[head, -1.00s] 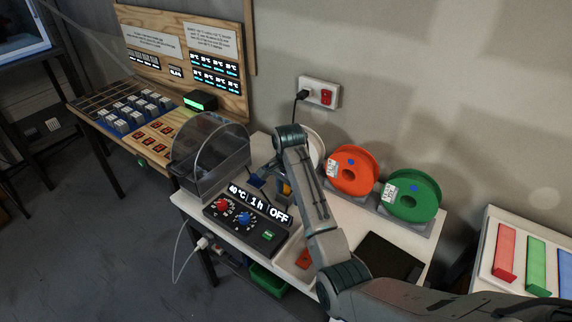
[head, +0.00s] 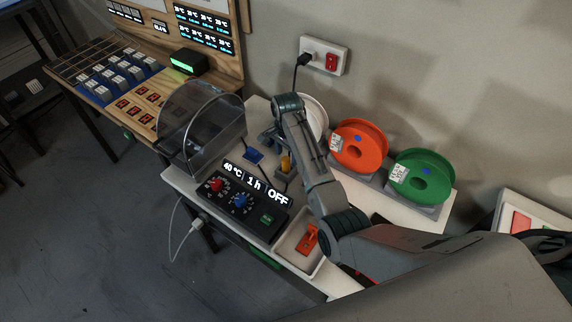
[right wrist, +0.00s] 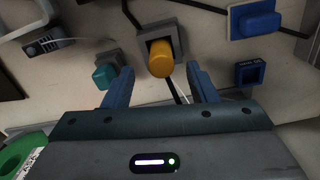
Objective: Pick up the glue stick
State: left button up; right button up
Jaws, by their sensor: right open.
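The glue stick is most likely the yellow-orange cylinder (right wrist: 160,57) standing in a square grey holder (right wrist: 172,32) in the right wrist view. In the head view it shows as a small yellow piece (head: 286,163) on the white table, beside my right arm. My right gripper (right wrist: 159,72) is open, with one blue finger on each side of the cylinder's near end in the picture. Gaps show between the fingers and the cylinder, and nothing is held. In the head view the arm partly hides the gripper. My left gripper is not in view.
A teal piece (right wrist: 106,75) is close beside one finger; a blue block (right wrist: 256,22) and a dark blue square (right wrist: 250,73) are nearby. Around them are a clear-lidded box (head: 200,125), a black control panel (head: 240,203), an orange spool (head: 350,150) and a green spool (head: 425,180).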

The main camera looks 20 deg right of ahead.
aim_at(286, 159)
notch_tip(286, 159, down, 4)
jog(key=shift+a+f+p, duration=0.1)
jog(key=shift+p, duration=0.4)
jog(key=c, duration=1.1)
jog(key=shift+r, duration=0.2)
notch_tip(286, 159, up, 10)
jog(key=shift+f+b, duration=0.1)
jog(key=shift+b, duration=1.1)
